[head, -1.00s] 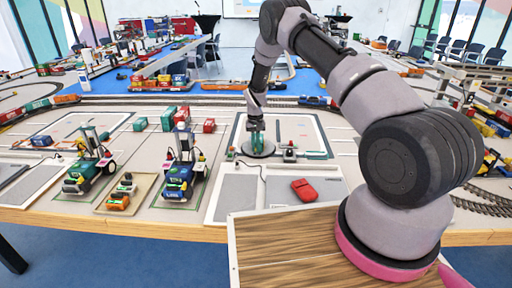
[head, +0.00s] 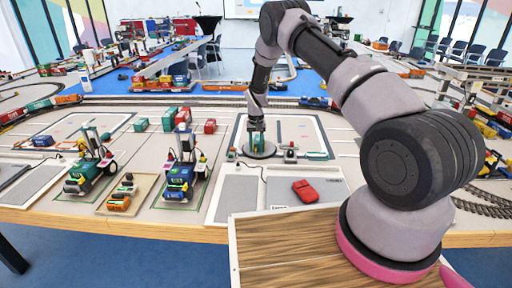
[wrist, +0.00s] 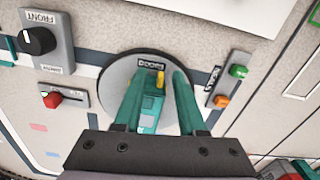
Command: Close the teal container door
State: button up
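The teal container (wrist: 150,112) sits on a round grey turntable (wrist: 112,82), with a small yellow part and a dark label reading roughly "DOORS" at its far end. My gripper (wrist: 157,76) is open, its two teal fingers on either side of the container. A gap shows between the container and the right finger; contact on the left is unclear. In the head view my gripper (head: 257,138) points down over the turntable (head: 259,150). The fingers and wrist hide most of the container, and I cannot tell how its door stands.
A knob box marked "FRONT" (wrist: 38,40) and a red-lever box (wrist: 64,98) lie left of the turntable. A box with green and orange buttons (wrist: 229,84) is close on the right. A red object (head: 305,191) and toy vehicles (head: 182,175) share the table.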

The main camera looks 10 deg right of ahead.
aim_at(256, 148)
notch_tip(256, 148, up, 11)
dwell(0.5)
